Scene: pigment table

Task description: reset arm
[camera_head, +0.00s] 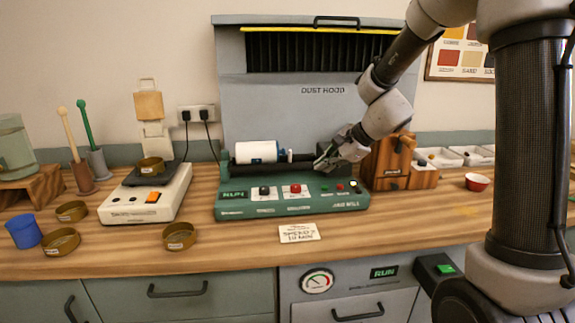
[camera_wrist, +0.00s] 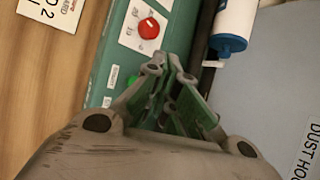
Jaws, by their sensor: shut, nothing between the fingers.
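My gripper (camera_head: 325,162) is shut and empty, held over the right part of the green jar mill (camera_head: 234,208). In the wrist view my gripper (camera_wrist: 172,62) shows its fingertips together, close to the mill's body (camera_wrist: 112,62) and its black roller. A white jar (camera_head: 257,152) with a blue cap lies on its side on the mill's rollers, left of my fingers. The jar (camera_wrist: 236,18) also shows in the wrist view, apart from the fingers. My arm reaches in from the right.
A grey dust hood (camera_head: 320,120) stands behind the mill. A wooden box (camera_head: 392,160) is close to the right of my gripper. A scale (camera_head: 145,195), brass dishes (camera_head: 180,236) and a blue cup (camera_head: 23,231) are at left. A red bowl (camera_head: 477,182) is at right.

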